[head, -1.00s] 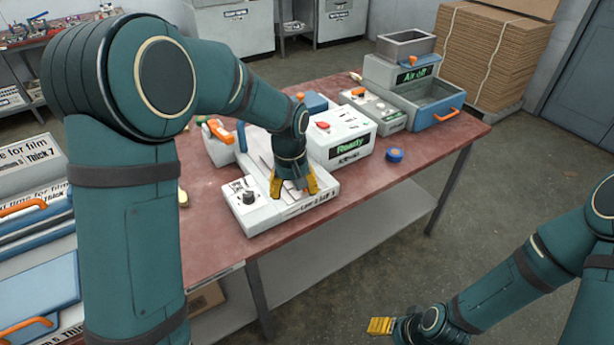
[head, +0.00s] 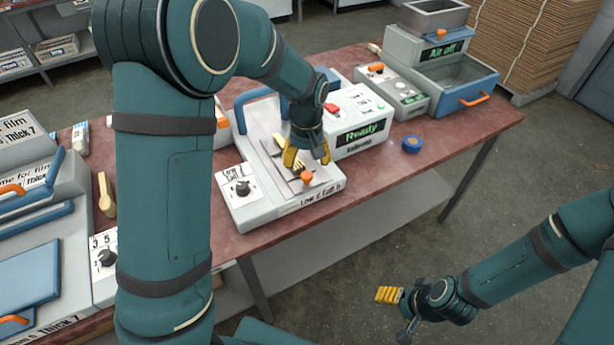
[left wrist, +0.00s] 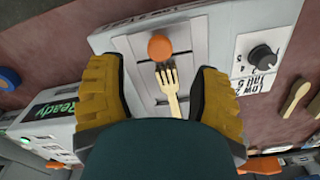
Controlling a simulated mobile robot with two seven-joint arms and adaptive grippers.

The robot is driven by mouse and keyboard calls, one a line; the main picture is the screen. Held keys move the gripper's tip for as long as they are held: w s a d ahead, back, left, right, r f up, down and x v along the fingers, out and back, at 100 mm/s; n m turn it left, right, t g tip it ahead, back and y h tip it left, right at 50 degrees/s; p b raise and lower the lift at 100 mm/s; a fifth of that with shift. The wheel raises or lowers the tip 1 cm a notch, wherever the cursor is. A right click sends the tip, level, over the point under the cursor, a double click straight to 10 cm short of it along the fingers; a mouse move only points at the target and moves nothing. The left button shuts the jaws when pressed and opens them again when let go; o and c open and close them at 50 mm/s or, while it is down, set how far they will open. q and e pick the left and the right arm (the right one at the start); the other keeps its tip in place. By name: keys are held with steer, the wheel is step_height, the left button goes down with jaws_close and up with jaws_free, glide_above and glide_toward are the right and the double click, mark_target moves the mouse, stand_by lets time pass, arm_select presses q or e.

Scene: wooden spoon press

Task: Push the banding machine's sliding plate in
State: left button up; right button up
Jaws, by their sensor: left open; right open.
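The white banding machine (head: 262,209) stands on the table with a dial on its front left. Its grey sliding plate (left wrist: 203,50) carries an orange knob (head: 307,177), which also shows in the left wrist view (left wrist: 160,46). A wooden fork (left wrist: 168,85) lies along the plate, tines towards the knob. My left gripper (head: 307,158) is open above the plate, pointing down. In the left wrist view its yellow fingers stand wide on either side of the knob and fork; contact cannot be told. My right gripper (head: 388,295) is open and empty, away from the table.
A white box reading "Ready" (head: 360,122) stands right beside the plate. A blue roll (head: 412,144) lies near the table's front edge. Further right is an "Air off" machine with a blue bin (head: 452,92). A wooden spoon (head: 106,195) lies at the left, near another machine.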

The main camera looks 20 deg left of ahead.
mark_target(306, 174)
arm_select(q)
step_height(306, 174, down, 6)
steer(key=shift+b, duration=0.55)
jaws_close()
